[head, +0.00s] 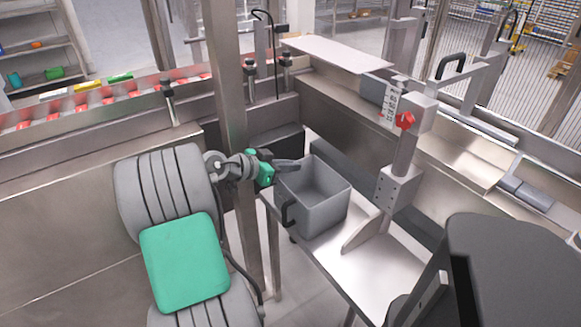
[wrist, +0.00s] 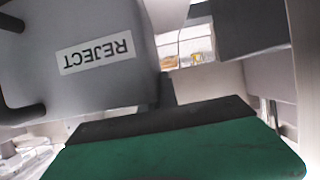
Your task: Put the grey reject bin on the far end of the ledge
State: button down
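The grey reject bin (head: 318,205) is an open-topped box with a dark handle on its near left side. In the head view it is upright at the far end of the metal ledge (head: 377,275), close to the ledge's left edge. I cannot tell whether its base rests fully on the ledge. My gripper (head: 285,164) is at the bin's far left rim, with a dark finger reaching along it. In the wrist view the bin's wall with an upside-down REJECT label (wrist: 95,52) fills the upper left, beside a green and black gripper part (wrist: 185,140). The finger gap is hidden.
A metal post (head: 232,110) stands close behind my wrist. A bracketed upright with a red knob (head: 405,120) rises from the ledge right of the bin. A conveyor (head: 130,105) with red items runs at the back left. The ledge's near part is clear.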

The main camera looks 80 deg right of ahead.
jog(key=c, duration=1.6)
grip_release()
jog(key=shift+c, duration=0.2)
